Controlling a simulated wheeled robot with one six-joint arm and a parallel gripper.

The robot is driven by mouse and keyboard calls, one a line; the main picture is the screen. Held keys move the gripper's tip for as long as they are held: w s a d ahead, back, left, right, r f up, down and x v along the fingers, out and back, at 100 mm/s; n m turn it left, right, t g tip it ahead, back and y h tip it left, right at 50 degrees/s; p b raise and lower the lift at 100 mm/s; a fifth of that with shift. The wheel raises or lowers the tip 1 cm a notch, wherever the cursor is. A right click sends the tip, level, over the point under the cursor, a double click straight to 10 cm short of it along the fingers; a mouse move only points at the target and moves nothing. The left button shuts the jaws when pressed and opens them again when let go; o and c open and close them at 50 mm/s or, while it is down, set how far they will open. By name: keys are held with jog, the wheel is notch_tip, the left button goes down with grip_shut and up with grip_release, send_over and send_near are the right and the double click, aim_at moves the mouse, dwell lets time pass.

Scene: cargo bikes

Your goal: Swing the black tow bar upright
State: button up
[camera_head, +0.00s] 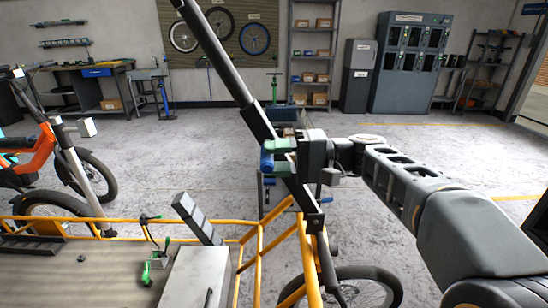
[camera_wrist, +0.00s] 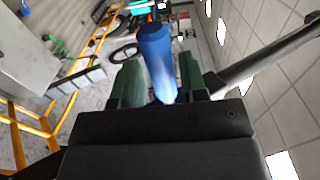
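The black tow bar (camera_head: 222,62) rises from a hinge near the yellow frame's right end and leans up to the left, its top cut off by the head view's edge. It also shows as a dark bar at the right of the wrist view (camera_wrist: 268,52). A blue handle (camera_head: 266,163) sticks out from the bar's lower part. My gripper (camera_head: 277,157) has its green fingers on either side of this handle and appears closed on it. In the wrist view the blue handle (camera_wrist: 156,48) stands between both green finger pads.
The yellow cargo frame (camera_head: 258,245) with a grey box (camera_head: 197,276) lies below left of my gripper. A wheel (camera_head: 355,288) is below the bar. An orange bike (camera_head: 40,155) stands left. Open concrete floor lies behind, before shelves (camera_head: 312,60) and grey lockers (camera_head: 410,62).

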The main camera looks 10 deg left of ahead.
jog(key=shift+o, duration=1)
jog(key=shift+a, duration=0.1)
jog(key=w+d+p, duration=0.2)
jog(key=d, duration=1.1)
jog(key=shift+w+d+r, duration=0.15)
jog(key=shift+d, duration=0.15)
